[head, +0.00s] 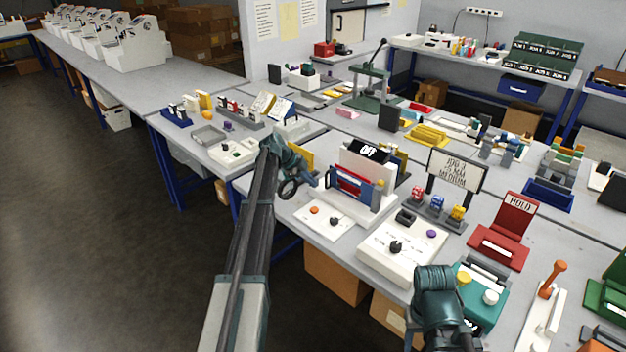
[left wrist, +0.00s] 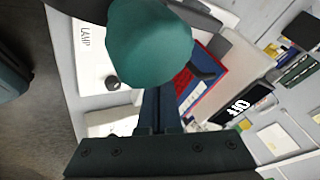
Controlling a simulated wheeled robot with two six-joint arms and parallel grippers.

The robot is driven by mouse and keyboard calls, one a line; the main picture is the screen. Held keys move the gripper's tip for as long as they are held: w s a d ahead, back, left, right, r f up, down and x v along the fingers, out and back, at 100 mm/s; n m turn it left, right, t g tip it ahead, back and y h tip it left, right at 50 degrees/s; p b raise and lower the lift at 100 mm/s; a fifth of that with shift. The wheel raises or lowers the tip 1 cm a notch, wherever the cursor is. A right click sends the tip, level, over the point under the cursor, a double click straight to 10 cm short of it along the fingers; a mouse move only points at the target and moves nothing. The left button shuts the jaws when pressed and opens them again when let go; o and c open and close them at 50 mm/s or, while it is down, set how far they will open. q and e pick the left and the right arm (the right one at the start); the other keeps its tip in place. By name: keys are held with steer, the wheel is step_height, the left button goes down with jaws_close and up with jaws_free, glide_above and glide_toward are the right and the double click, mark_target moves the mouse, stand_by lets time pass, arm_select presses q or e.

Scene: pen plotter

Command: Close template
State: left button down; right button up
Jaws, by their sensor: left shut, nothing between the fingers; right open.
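A white machine (head: 368,165) with an "OFF" sign (head: 371,149) on top stands at the middle of the bench in the head view. Its front has a red panel in a blue frame (head: 352,184); the red panel also shows in the left wrist view (left wrist: 183,82). I cannot tell for sure which part is the template. My left gripper (head: 306,178) is shut and empty, just left of the machine's front; I cannot tell whether it touches it. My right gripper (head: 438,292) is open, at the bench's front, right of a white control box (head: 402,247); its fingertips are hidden.
A white panel with orange and black knobs (head: 324,217) lies in front of the machine. To its right stand a sign board (head: 455,172), a red "HOLD" stand (head: 505,235) and a teal box with yellow and white knobs (head: 482,318). The floor at left is clear.

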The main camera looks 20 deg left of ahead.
arm_select(q)
steer(key=p+v, duration=0.5)
steer(key=v, duration=0.2)
steer(key=shift+a, duration=0.4)
steer(key=shift+r, duration=0.1)
steer(key=s+d+f+n+g+y, duration=0.1)
steer(key=s+d+n, duration=0.1)
steer(key=s+d, duration=0.55)
steer(key=s+d+f+n+g, duration=0.15)
steer(key=s+d, duration=0.25)
steer(key=d, duration=0.6)
steer(key=s+d+f+n+g+y, duration=0.1)
steer(key=s+d+n+g, duration=0.1)
steer(key=s+d, duration=0.5)
steer(key=s+d+n+y, duration=0.2)
steer(key=s+d+n, duration=0.2)
steer(key=s, duration=0.6)
steer(key=s+d+n+g+y, duration=0.1)
steer(key=s+d+n, duration=0.3)
steer(key=s+d, duration=0.4)
steer(key=s+y, duration=0.1)
steer(key=s, duration=0.2)
steer(key=shift+d+f, duration=0.2)
steer(key=shift+f, duration=0.15)
